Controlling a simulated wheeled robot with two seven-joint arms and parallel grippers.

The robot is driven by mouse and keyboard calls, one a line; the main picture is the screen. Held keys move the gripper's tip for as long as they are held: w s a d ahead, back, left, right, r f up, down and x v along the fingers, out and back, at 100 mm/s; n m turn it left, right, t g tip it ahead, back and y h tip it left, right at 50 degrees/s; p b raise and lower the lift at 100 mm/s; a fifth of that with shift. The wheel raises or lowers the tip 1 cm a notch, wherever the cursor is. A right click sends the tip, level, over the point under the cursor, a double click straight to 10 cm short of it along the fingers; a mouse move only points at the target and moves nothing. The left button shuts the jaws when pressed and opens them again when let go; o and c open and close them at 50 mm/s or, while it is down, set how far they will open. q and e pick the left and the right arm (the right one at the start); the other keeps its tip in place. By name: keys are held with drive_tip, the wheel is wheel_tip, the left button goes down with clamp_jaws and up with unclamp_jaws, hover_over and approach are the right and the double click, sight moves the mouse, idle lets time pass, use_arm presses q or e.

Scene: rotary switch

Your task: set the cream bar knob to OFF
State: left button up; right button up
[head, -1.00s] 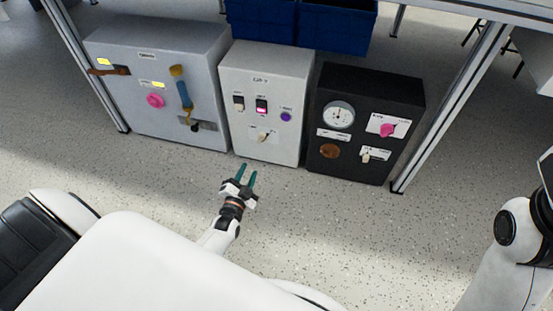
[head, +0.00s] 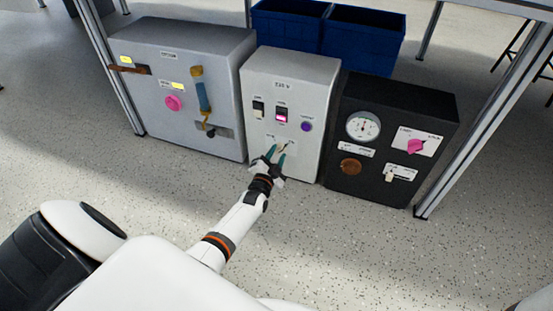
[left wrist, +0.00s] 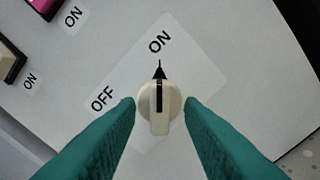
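The cream bar knob (left wrist: 159,106) sits on a white label plate (left wrist: 195,68) on the front of the middle light-grey box (head: 291,73). In the left wrist view its black pointer line points up to the ON mark, and OFF is printed to its left. My left gripper (left wrist: 159,112) is open, with its two teal fingers on either side of the knob. A small gap seems to show beside the knob, and I cannot tell if either finger touches it. In the head view the left gripper (head: 274,157) is at the box's lower front and partly covers the knob. My right gripper is not in view.
The same box carries two rocker switches, one lit pink (head: 281,115), and a purple button (head: 306,126). A larger grey box (head: 185,50) stands at left, a black box (head: 400,97) with a gauge at right. Blue bins (head: 363,42) stand behind. The floor in front is clear.

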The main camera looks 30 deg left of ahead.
use_arm(q)
drive_tip(key=shift+c, duration=0.2)
clamp_jaws()
